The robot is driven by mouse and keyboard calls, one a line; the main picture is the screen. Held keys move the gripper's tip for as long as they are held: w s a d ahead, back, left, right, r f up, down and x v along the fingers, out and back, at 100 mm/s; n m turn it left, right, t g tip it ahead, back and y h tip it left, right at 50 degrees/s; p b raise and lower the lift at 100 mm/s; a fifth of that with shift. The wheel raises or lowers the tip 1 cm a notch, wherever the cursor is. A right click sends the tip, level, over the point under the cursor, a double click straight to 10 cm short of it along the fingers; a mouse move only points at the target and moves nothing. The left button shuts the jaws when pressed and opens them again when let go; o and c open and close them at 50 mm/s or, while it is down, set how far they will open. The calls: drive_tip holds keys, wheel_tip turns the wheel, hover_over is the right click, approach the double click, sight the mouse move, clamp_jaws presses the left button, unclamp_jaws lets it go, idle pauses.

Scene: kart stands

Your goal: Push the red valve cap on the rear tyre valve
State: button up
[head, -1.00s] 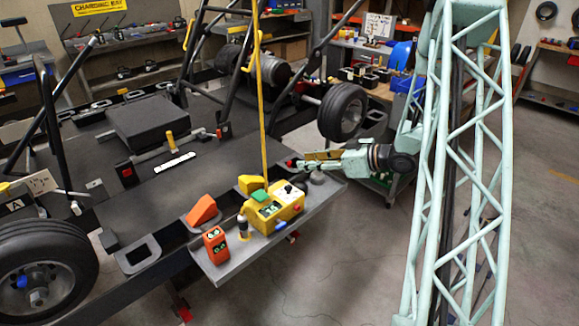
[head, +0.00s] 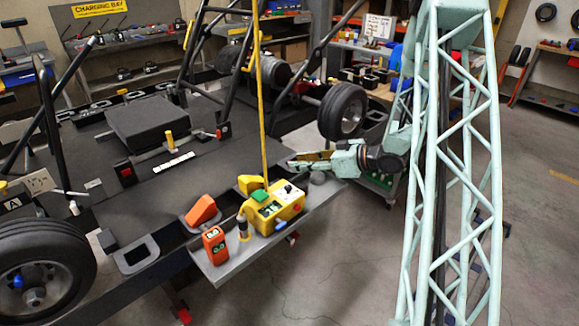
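A black tyre on a grey rim (head: 343,110) is on the far right of the kart; its valve is too small to make out. Another black tyre (head: 45,248) is at the lower left, with a small blue piece (head: 18,281) on its wheel. I cannot tell from this view which is the rear tyre. My gripper (head: 292,164) is above the back end of the grey side tray, below the far tyre and apart from it, its fingers pointing left. The finger gap is too small to read. I cannot make out a red valve cap at the fingertips.
The grey tray (head: 222,272) holds a yellow control box (head: 275,208), an orange device (head: 214,245) and a dark stub. An orange wedge (head: 202,210) is beside it. A yellow cable (head: 262,100) hangs vertically left of my gripper.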

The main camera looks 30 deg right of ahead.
drive_tip(key=shift+b+x, duration=0.35)
drive_tip(key=shift+x, duration=1.25)
drive_tip(key=shift+c, duration=0.5)
drive_tip(key=c, duration=0.7)
drive_tip(key=shift+o, duration=0.2)
